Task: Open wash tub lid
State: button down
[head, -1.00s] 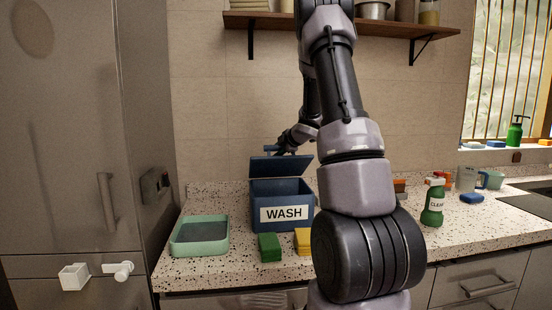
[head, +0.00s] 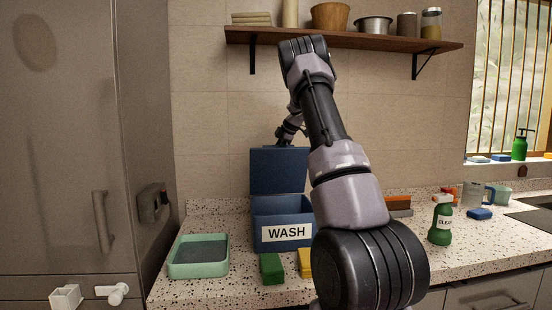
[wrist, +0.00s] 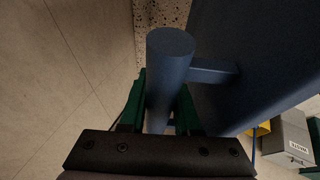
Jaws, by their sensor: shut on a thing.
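The blue wash tub (head: 268,215) with the WASH label stands on the speckled counter. Its lid (head: 278,172) stands up nearly vertical at the tub's back, and the tub's mouth is open. My gripper (head: 285,139) is at the lid's top edge, partly hidden by the lid and the arm. In the wrist view my gripper (wrist: 160,105) has its green fingers on both sides of the lid's round blue handle (wrist: 170,60), shut on it. The lid's flat face (wrist: 260,50) fills the right of that view.
A green tray (head: 198,257) is left of the tub. Green (head: 271,268) and yellow (head: 305,262) blocks stand in front. A green spray bottle (head: 441,220) is at right. A shelf (head: 345,39) with pots hangs above; the wall is close behind.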

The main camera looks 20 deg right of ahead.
jog(key=shift+w+d+g, duration=0.15)
jog(key=shift+w+g, duration=0.35)
jog(key=shift+w, duration=0.3)
jog(key=c, duration=0.9)
grip_release()
jog(key=v, duration=1)
jog(key=shift+s+d+r, duration=0.15)
jog(key=shift+d+r, duration=0.05)
jog(key=shift+r, duration=0.1)
